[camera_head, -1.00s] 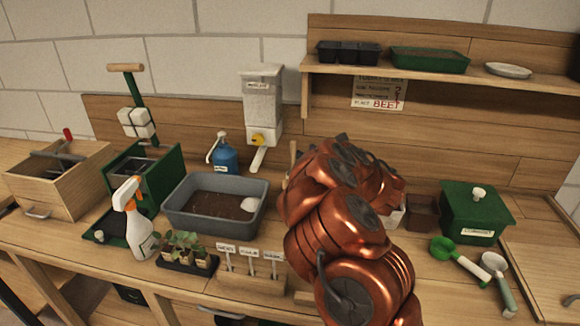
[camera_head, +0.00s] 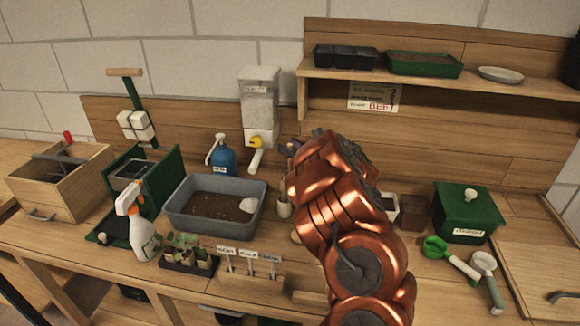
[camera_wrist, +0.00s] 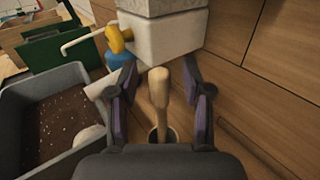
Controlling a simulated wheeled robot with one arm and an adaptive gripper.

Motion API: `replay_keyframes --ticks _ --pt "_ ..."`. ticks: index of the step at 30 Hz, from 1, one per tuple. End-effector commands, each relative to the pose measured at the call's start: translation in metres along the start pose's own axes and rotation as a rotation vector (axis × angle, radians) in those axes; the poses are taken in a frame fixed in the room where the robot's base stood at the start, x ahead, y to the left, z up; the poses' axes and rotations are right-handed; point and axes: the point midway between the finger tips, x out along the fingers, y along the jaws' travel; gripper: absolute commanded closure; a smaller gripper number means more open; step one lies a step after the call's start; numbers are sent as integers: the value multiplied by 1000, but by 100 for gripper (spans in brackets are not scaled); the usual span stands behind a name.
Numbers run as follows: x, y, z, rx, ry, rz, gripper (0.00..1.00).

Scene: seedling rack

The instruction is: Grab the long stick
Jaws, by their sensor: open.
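A long pale wooden stick (camera_wrist: 159,92) stands nearly upright in a small light cup (camera_head: 284,209), to the right of the soil tub. My gripper (camera_wrist: 160,72) is open, with one finger on each side of the stick in the wrist view. A gap shows between the stick and each finger. The stick's lower end is inside the cup. In the head view my gripper (camera_head: 289,149) is small and partly hidden by my copper-coloured arm, and the stick is hard to make out there.
A grey tub of soil (camera_head: 174,207) stands left of the cup. A white dispenser (camera_head: 260,100) with a yellow-knobbed spout hangs close behind. A blue bottle (camera_head: 223,160) is behind the tub. A labelled wooden block (camera_head: 250,280) stands in front. A shelf (camera_head: 420,77) overhangs the right side.

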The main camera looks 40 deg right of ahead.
Motion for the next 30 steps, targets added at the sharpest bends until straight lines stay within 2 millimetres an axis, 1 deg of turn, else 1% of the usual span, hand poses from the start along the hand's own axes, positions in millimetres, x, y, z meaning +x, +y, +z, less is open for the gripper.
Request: replay_keyframes --ticks 4,18,30 --pt "0 0 0 0 0 0 51" --pt "0 0 0 0 0 1 100" --pt "0 0 2 -1 -1 1 100"
